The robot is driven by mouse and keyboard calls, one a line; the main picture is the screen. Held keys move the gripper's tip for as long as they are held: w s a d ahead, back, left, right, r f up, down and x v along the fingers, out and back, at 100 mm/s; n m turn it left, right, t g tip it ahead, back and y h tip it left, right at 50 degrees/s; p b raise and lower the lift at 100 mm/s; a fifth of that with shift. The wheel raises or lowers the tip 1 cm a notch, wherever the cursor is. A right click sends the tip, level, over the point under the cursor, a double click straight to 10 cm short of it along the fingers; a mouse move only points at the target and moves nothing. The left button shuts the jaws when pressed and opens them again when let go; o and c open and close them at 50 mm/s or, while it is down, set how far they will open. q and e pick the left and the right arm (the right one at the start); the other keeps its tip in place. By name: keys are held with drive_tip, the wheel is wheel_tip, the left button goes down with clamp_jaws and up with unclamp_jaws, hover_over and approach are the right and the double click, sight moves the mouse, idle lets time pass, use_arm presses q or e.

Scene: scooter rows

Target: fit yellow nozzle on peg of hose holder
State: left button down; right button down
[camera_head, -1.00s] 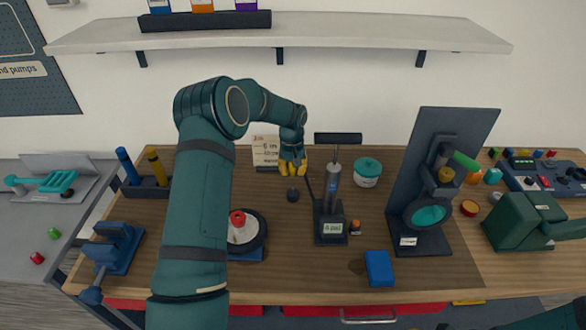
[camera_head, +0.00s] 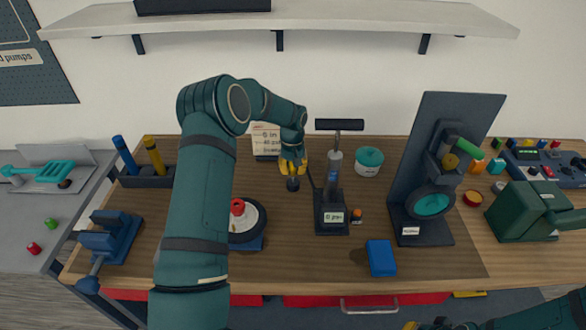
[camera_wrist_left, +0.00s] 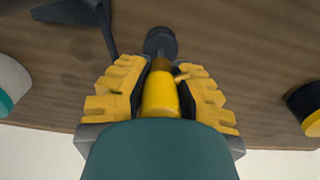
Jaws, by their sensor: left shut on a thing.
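My left gripper (camera_head: 292,165) is shut on the yellow nozzle (camera_wrist_left: 160,94), which shows between its ribbed yellow fingers in the left wrist view. In the head view the fingers hide most of the nozzle. A small dark round piece (camera_head: 292,184) is just below the fingertips. It also shows beyond the nozzle's far end in the left wrist view (camera_wrist_left: 160,41), with a short brownish shaft between. I cannot tell whether the nozzle touches it, or whether it is the hose holder. My right gripper (camera_head: 412,325) is barely in view at the bottom edge; its opening is unclear.
A black pump (camera_head: 334,190) with a T-handle stands right of my left gripper. A small card (camera_head: 265,138) stands behind the gripper. A wheel (camera_head: 245,220) lies front left; a blue block (camera_head: 381,258) lies front right.

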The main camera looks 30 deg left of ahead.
sight(293, 177)
use_arm(q)
drive_tip(key=shift+f+b, duration=0.3)
drive_tip(key=shift+b, duration=0.15)
idle(1.0)
drive_tip(key=shift+f+b, duration=0.85)
drive_tip(key=shift+f, duration=0.45)
idle(0.4)
drive_tip(key=c, duration=0.9)
unclamp_jaws()
drive_tip(key=shift+o, duration=0.2)
wheel_tip(293, 177, up, 12)
drive_tip(key=shift+a+r, duration=0.1)
